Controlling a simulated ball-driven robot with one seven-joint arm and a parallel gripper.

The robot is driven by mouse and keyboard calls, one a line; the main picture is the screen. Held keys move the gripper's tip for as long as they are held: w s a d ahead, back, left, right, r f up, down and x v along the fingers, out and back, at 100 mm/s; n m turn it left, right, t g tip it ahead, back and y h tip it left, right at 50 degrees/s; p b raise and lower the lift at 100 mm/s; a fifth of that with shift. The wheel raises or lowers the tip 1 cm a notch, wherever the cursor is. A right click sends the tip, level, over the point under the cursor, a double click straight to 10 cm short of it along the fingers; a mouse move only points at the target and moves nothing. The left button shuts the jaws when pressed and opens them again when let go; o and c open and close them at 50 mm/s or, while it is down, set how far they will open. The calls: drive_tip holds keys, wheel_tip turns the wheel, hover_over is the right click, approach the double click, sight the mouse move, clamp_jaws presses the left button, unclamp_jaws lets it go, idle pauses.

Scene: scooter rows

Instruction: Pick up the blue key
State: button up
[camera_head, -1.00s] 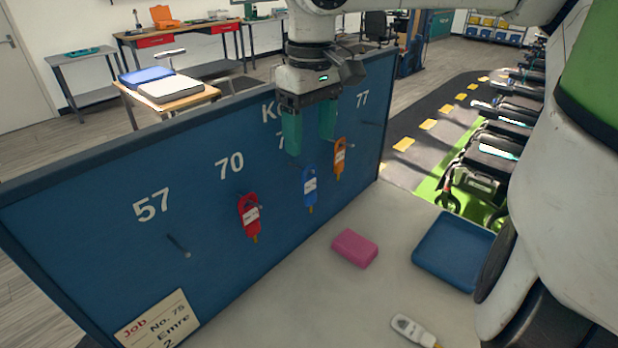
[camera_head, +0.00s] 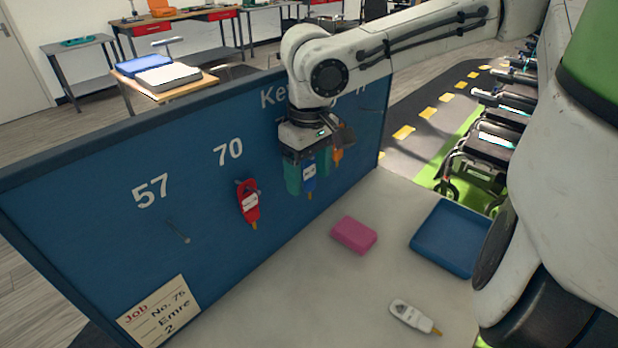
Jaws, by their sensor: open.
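The blue key (camera_head: 309,178) hangs on the blue key board (camera_head: 120,240), its white label and yellow-brown tip pointing down. My gripper (camera_head: 308,180) is low in front of the board, with its green fingers apart, one on each side of the blue key. I cannot tell whether the fingers touch it. The top of the key is hidden behind my gripper.
A red key (camera_head: 248,203) hangs to the left and an orange key (camera_head: 338,155) close to the right, partly hidden. A pink block (camera_head: 354,234), a blue tray (camera_head: 449,238) and a white key (camera_head: 412,317) lie on the grey table (camera_head: 300,285). An empty peg (camera_head: 178,231) sticks out under 57.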

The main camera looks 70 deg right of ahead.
drive_tip(key=c, duration=1.2)
drive_tip(key=shift+r, duration=0.15)
drive_tip(key=shift+r, duration=0.15)
drive_tip(key=s+a+b, duration=0.2)
drive_tip(key=s+b, duration=0.3)
drive_tip(key=b, duration=0.1)
drive_tip(key=s+a+b, duration=0.3)
drive_tip(key=s+b, duration=0.2)
drive_tip(key=b, duration=0.2)
drive_tip(key=s+a+b, duration=0.3)
drive_tip(key=s+b, duration=0.3)
drive_tip(key=b, duration=0.1)
drive_tip(key=shift+s, duration=0.1)
